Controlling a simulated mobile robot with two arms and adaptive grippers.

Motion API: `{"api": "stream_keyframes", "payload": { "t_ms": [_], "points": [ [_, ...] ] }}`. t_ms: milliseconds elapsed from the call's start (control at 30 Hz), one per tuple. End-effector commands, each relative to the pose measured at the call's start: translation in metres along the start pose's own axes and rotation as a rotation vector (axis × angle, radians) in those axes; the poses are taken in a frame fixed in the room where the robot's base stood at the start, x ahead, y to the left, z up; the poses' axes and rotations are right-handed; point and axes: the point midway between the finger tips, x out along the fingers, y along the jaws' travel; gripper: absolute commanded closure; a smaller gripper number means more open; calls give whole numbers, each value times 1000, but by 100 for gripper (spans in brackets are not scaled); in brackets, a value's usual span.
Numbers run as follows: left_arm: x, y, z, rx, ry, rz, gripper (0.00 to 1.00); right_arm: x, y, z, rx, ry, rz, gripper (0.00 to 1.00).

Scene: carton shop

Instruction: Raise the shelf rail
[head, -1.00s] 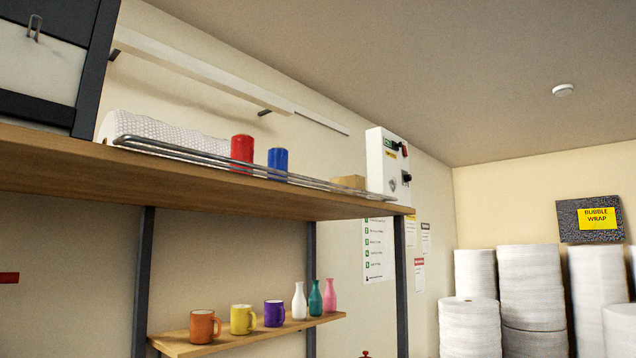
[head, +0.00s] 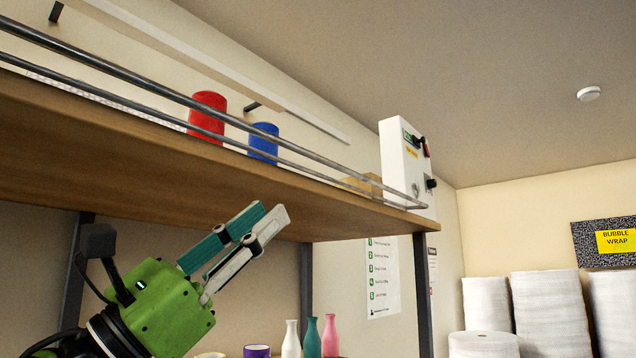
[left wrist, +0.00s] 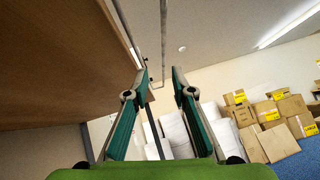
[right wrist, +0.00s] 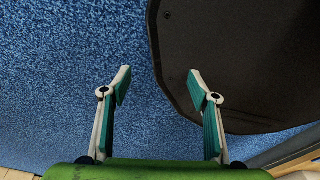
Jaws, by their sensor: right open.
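The shelf rail (head: 290,148) is a pair of thin grey metal bars along the front edge of the high wooden shelf (head: 120,160). The rail also shows in the left wrist view (left wrist: 163,40), beyond the fingers. My left gripper (head: 272,212) is in front of the shelf and below the rail, tilted up to the right, apart from the rail. Its fingers stand apart with nothing between them (left wrist: 158,73). My right gripper (right wrist: 159,72) is open and empty over blue carpet, out of the head view.
A white control box (head: 405,165) is at the right end. Small vases (head: 311,338) stand on a lower shelf. Cardboard boxes (left wrist: 276,142) and white rolls (head: 545,305) are farther off.

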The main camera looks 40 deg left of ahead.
Motion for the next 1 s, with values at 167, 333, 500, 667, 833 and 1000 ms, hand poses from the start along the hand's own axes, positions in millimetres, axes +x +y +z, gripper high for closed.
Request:
{"api": "stream_keyframes", "payload": {
  "t_ms": [167, 333, 500, 667, 833, 1000],
  "points": [
    [2, -4, 7, 42, -3, -4, 77, -8, 9, 10, -5, -14, 10, 45],
    [24, -3, 9, 35, -2, -4, 77, -31, 11, 29, -5, -44, 12, 45],
    [50, -2, 10, 34, -3, -4, 77, -55, 13, 29, -6, -49, 14, 45],
    [74, -2, 10, 31, -4, -3, 77, -76, 14, 17, -5, -35, 15, 45],
    [101, -2, 10, 32, -5, -2, 77, -97, 12, 4, -3, -19, 13, 45],
    [122, -2, 9, 34, -4, -2, 77, -110, 6, 2, -1, -19, 6, 45]
  ]
}}
